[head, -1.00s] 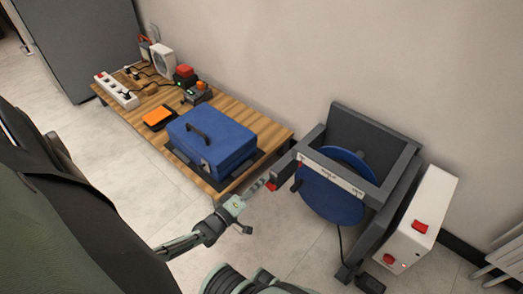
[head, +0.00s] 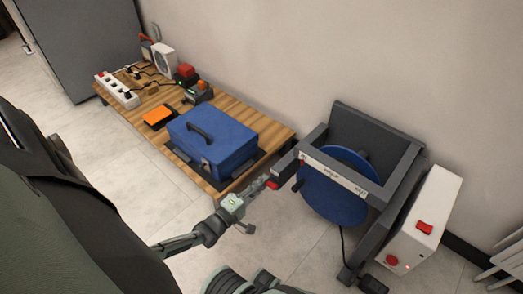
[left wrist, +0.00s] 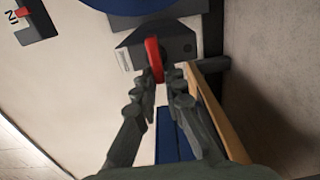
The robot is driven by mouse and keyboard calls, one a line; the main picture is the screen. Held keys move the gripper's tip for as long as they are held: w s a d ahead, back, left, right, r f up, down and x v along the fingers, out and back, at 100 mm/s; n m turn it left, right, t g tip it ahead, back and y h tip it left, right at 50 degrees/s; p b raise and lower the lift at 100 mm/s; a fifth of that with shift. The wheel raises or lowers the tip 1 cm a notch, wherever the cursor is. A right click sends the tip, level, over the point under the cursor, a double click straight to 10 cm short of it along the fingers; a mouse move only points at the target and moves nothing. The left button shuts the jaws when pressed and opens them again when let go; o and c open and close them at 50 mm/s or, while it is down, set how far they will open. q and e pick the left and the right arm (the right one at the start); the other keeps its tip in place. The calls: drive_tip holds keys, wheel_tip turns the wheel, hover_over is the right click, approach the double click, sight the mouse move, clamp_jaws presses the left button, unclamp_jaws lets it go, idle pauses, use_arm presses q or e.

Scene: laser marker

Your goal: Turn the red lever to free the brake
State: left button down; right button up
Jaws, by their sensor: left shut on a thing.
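The red lever (head: 272,183) sticks out at the near left corner of the dark grey frame that holds a blue drum (head: 326,197). My left gripper (head: 258,189) reaches up to it from the lower left. In the left wrist view the red lever (left wrist: 153,58) stands on a grey block, and the fingertips of my left gripper (left wrist: 164,88) are on either side of its lower end. The gripper is shut on the lever; the exact contact is small and partly hidden by the fingers. My right gripper is not recognisable in these views.
A wooden table (head: 205,179) with a blue case (head: 213,145) stands just left of the lever. A white power strip (head: 117,91) and small devices lie farther back. A white box (head: 419,229) with red switches stands at the right. The floor left of the arm is clear.

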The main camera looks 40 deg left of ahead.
use_arm(q)
drive_tip(key=shift+s+d+f, duration=0.2)
drive_tip(key=shift+d, duration=0.2)
drive_tip(key=c, duration=1.7)
unclamp_jaws()
drive_tip(key=shift+o, duration=0.5)
drive_tip(key=shift+w+a+r, duration=0.1)
drive_tip(key=shift+a, duration=0.1)
drive_tip(key=s, duration=1.2)
drive_tip(key=shift+a, duration=0.45)
